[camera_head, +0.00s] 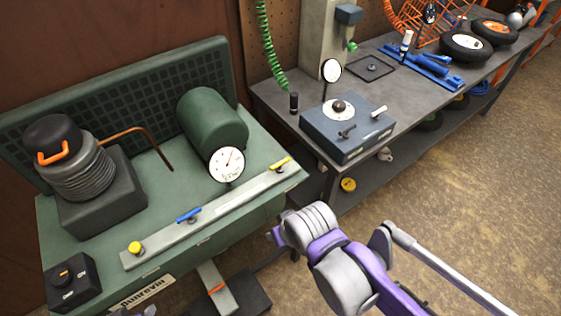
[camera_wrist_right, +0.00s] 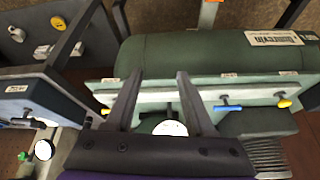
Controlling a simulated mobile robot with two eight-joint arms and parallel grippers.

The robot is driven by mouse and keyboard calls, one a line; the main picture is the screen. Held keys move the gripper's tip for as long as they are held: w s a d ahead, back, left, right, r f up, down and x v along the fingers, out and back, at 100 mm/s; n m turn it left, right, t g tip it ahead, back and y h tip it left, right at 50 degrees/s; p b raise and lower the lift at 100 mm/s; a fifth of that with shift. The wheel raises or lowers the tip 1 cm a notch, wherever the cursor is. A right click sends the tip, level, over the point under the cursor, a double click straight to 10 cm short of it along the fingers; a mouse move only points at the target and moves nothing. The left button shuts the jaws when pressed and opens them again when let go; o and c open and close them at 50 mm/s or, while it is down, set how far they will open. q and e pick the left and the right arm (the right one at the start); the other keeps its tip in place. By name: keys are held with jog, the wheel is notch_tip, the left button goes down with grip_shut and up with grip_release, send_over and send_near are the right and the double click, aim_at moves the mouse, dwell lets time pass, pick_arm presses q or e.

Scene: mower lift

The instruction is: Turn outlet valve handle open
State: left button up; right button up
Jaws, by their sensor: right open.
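A grey valve strip (camera_head: 225,205) runs along the front of the green bench. It carries a yellow handle (camera_head: 281,164) at the right end, a blue handle (camera_head: 188,214) in the middle and a yellow knob (camera_head: 134,247) at the left. I cannot read which is the outlet valve. In the right wrist view, my right gripper (camera_wrist_right: 160,80) is open and empty above the strip. The blue handle (camera_wrist_right: 228,108) and yellow knob (camera_wrist_right: 284,103) lie right of its fingers; a bit of yellow (camera_wrist_right: 105,112) shows left of them. My left gripper is not clearly in view.
A round gauge (camera_head: 227,164) stands behind the strip, near the green tank (camera_head: 212,118). A ribbed pump with a black cap (camera_head: 52,137) stands at the left. The grey workbench (camera_head: 420,95) holds a blue box (camera_head: 345,130). The floor at right is open.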

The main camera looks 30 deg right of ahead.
jog(key=w+d+r+m, duration=0.1)
jog(key=w+d+m, duration=0.1)
jog(key=w, duration=0.1)
jog(key=w+d+r+m+g, duration=0.1)
jog(key=w+d+r+m, duration=0.1)
jog(key=w+m, duration=0.1)
jog(key=w+d+r+m, duration=0.2)
jog(key=w+m, duration=0.1)
jog(key=w, duration=0.2)
jog(key=shift+r+g+b, duration=0.25)
jog(key=shift+g+b, duration=0.05)
jog(key=shift+b, duration=0.05)
jog(key=m+g, duration=0.1)
jog(key=m, duration=0.7)
send_near(282, 162)
jog(key=b+x, duration=0.1)
jog(key=x, duration=0.8)
jog(key=shift+c, duration=0.4)
grip_shut()
